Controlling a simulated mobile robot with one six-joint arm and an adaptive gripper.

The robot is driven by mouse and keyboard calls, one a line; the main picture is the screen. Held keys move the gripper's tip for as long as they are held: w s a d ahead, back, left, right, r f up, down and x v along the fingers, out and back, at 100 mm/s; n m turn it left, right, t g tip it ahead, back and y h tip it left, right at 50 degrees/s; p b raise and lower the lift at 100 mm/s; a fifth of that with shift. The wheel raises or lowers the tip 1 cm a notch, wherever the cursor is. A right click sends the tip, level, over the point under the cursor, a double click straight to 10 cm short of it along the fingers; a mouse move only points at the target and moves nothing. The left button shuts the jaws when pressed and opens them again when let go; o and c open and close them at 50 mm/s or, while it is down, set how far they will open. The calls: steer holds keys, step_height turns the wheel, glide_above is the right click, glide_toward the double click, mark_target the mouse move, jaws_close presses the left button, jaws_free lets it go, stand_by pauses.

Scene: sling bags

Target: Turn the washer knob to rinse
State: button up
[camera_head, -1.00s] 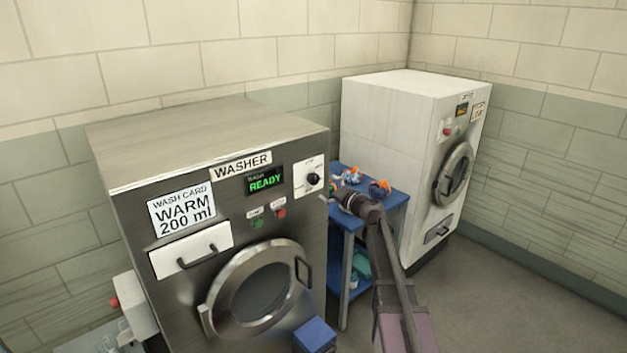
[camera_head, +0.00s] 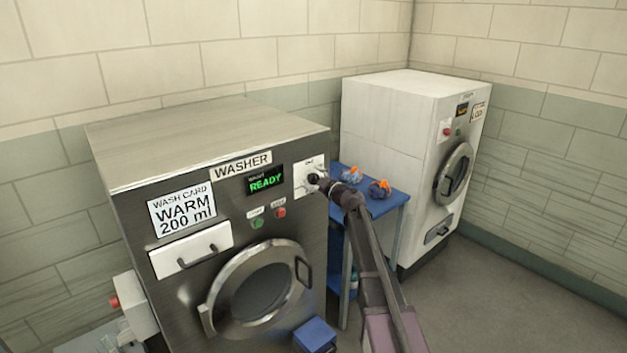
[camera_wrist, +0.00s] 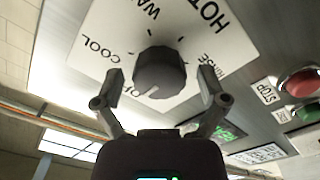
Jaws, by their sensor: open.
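The steel washer (camera_head: 130,225) stands at the left, with a lit display reading READY. Its dark round knob (camera_wrist: 160,72) sits on a white dial plate (camera_wrist: 100,45) marked COOL, WARM, HOT and RINSE; another label, starting "OF", is partly hidden by the left finger. A pale mark on the knob's lower edge points roughly toward that label. My gripper (camera_wrist: 161,80) is open, its fingers on either side of the knob; contact cannot be told. In the head view my gripper (camera_head: 322,184) is at the dial and partly covers the knob (camera_head: 313,178).
Red (camera_wrist: 298,82) and green (camera_wrist: 305,112) buttons lie close beside the dial plate. A blue table (camera_head: 385,207) with small orange-and-blue items (camera_head: 379,188) stands right of the washer. A white dryer-like machine (camera_head: 385,125) is behind it. Open floor lies at right.

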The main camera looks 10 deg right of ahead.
steer(key=c, duration=1.1)
steer(key=shift+c, duration=0.2)
